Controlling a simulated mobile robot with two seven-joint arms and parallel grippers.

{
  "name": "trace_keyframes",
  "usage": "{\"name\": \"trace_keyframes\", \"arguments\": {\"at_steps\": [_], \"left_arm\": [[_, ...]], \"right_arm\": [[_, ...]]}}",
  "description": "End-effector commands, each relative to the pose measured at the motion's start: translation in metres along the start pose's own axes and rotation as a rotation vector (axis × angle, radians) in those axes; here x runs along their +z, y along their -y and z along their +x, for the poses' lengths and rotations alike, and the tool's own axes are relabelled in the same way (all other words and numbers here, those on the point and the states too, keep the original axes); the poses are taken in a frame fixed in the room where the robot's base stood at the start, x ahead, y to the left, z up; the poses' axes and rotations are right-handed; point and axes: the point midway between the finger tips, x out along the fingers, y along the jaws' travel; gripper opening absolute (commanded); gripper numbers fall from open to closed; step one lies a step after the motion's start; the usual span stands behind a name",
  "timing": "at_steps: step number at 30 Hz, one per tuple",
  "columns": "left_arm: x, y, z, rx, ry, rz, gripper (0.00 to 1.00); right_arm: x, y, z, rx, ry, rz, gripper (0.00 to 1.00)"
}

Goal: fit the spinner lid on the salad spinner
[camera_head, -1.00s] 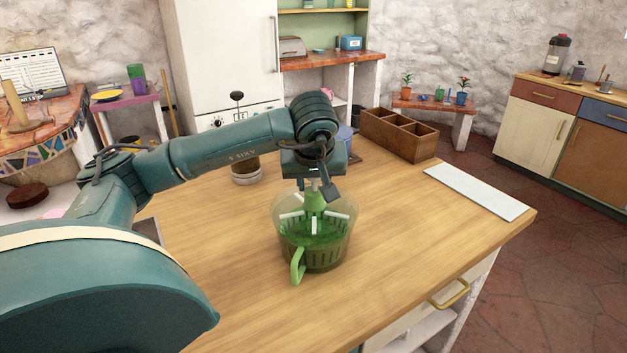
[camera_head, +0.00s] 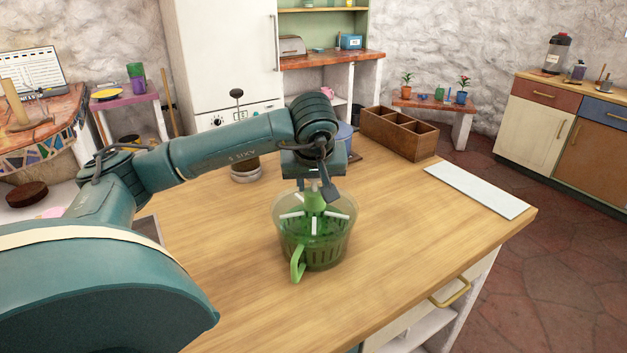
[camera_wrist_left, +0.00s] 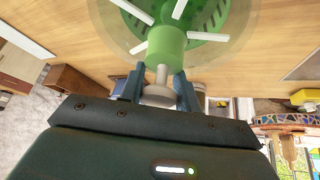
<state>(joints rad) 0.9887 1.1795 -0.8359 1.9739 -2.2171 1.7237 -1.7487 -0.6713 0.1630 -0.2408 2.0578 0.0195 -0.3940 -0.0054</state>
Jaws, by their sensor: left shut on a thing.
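The salad spinner (camera_head: 318,253) stands upright on the wooden counter, a clear bowl with a green basket inside and a green handle (camera_head: 297,264) towards the front left. The spinner lid (camera_head: 328,222), a see-through disc with white bars and a green hub, is at the mouth of the bowl. Whether its rim is fully seated cannot be told. My left gripper (camera_head: 314,188) is above the centre of the lid. In the left wrist view its fingers (camera_wrist_left: 160,90) are shut on the grey knob above the green hub (camera_wrist_left: 160,48). My right gripper is not in view.
A wooden divided box (camera_head: 400,134) stands at the back of the counter. A pale board (camera_head: 477,190) lies near the right edge. A jar with a dark knob on a rod (camera_head: 245,168) stands behind my left arm.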

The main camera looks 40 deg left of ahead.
Motion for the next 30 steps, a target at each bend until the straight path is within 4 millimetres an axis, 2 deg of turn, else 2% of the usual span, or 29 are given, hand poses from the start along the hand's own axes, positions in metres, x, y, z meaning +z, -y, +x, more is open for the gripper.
{"name": "trace_keyframes", "arguments": {"at_steps": [14,15,24,30], "left_arm": [[0.0036,0.0004,0.0067,0.0,-0.001,0.0,0.0],[0.0034,0.0004,0.0064,0.0,-0.001,-0.001,0.34],[0.0034,0.0004,0.0062,0.0,0.0,0.0,0.58],[0.0038,0.0004,0.0065,-0.001,0.001,0.0,0.58]], "right_arm": [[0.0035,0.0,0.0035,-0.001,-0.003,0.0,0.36],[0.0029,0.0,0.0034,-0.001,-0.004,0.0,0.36],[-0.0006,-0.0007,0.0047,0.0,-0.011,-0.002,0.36],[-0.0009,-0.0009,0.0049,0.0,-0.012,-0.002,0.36]]}}
